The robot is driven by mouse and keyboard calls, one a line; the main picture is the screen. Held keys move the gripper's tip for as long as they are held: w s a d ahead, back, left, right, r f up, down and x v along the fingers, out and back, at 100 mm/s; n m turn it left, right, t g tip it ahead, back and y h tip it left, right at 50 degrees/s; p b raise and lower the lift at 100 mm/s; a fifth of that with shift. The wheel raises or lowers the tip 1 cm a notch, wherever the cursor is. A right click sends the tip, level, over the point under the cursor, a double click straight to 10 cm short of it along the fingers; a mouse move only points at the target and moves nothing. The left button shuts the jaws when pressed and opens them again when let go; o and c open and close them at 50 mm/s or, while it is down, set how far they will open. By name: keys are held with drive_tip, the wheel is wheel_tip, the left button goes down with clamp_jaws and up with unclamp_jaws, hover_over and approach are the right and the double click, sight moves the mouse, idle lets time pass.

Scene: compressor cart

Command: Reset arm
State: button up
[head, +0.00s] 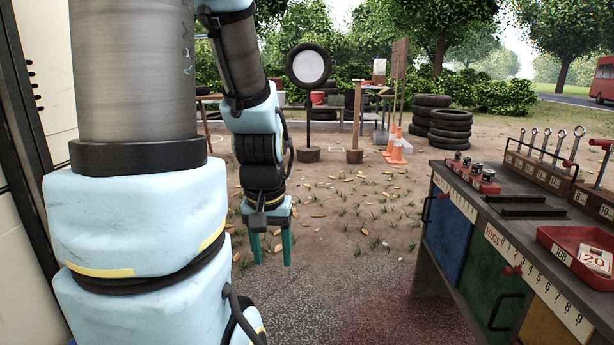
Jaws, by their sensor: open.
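My gripper (270,248) hangs at the end of my arm, left of the middle in the head view. Its two teal fingers point down and stand apart, with nothing between them. It is over open ground, well left of the workbench and touching nothing. My arm's large upper links fill the left of the view and hide what lies behind them.
A workbench (470,196) stands at the right, with a red tray (560,240) and a rack of wrenches (540,172) on it. Orange cones (397,150) and stacked tyres (450,130) stand farther back. The ground between my gripper and the bench is clear.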

wheel_tip(320, 180, up, 23)
drive_tip(key=p, duration=2.1)
drive_tip(key=shift+p, duration=0.3)
